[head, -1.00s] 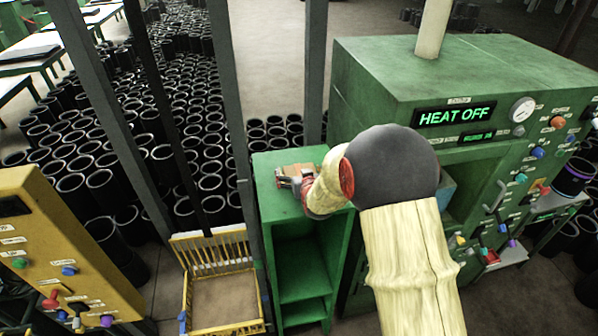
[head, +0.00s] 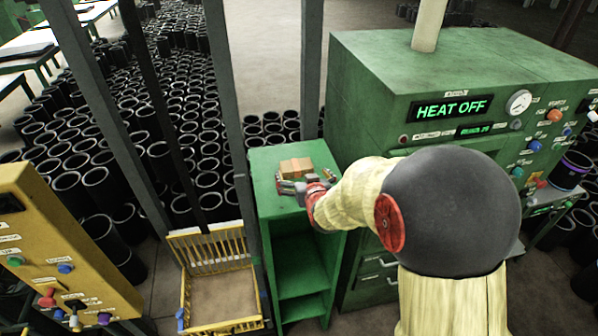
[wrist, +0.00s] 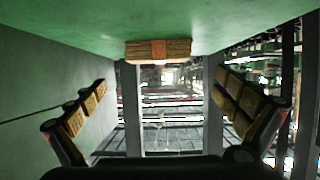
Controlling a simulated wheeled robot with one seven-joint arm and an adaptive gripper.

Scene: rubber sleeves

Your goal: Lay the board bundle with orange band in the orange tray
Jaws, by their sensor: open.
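The board bundle (head: 296,166) is a small light-brown block lying on top of a green cabinet (head: 262,185). In the wrist view the bundle (wrist: 140,50) shows an orange band around its middle. My gripper (head: 291,184) is low over the cabinet top, on the near side of the bundle. In the wrist view my gripper (wrist: 163,90) is open and empty, its padded fingers wide apart with the bundle ahead between them. A yellow-orange slatted tray (head: 222,318) with a brown floor stands lower left of the cabinet; no plainly orange tray shows.
A green machine (head: 365,110) reading "HEAT OFF" stands right of the cabinet. A yellow control box (head: 60,235) is at the left. Grey posts (head: 226,95) rise behind the cabinet and tray. Many black sleeves (head: 100,185) crowd the floor behind.

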